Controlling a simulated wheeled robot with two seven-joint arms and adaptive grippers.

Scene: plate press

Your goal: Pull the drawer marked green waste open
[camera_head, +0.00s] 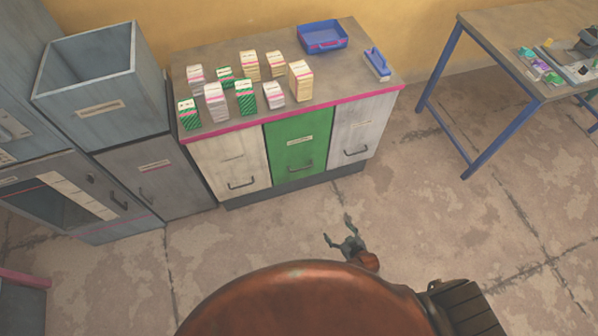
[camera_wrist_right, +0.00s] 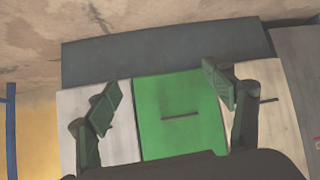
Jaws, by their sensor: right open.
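The green drawer (camera_head: 286,155) is the middle front of the cabinet, between two whitish drawers. It looks shut, flush with them. It has a dark handle (camera_head: 300,170) low on its front and a pale label (camera_head: 299,141) too small to read. My right gripper (camera_head: 338,228) is open and empty, over the floor in front of the cabinet and apart from the handle. In the right wrist view its spread fingers (camera_wrist_right: 162,88) frame the green drawer (camera_wrist_right: 165,95), whose handle (camera_wrist_right: 181,116) shows between them. My left gripper is not in view.
The cabinet top (camera_head: 335,90) bears several striped cartons, a blue tray (camera_head: 322,37) and a blue-handled item (camera_head: 377,63). A grey open bin (camera_head: 88,75) stands left of it. A blue-legged table (camera_head: 480,25) is at right. The floor before the drawers is clear apart from my arm.

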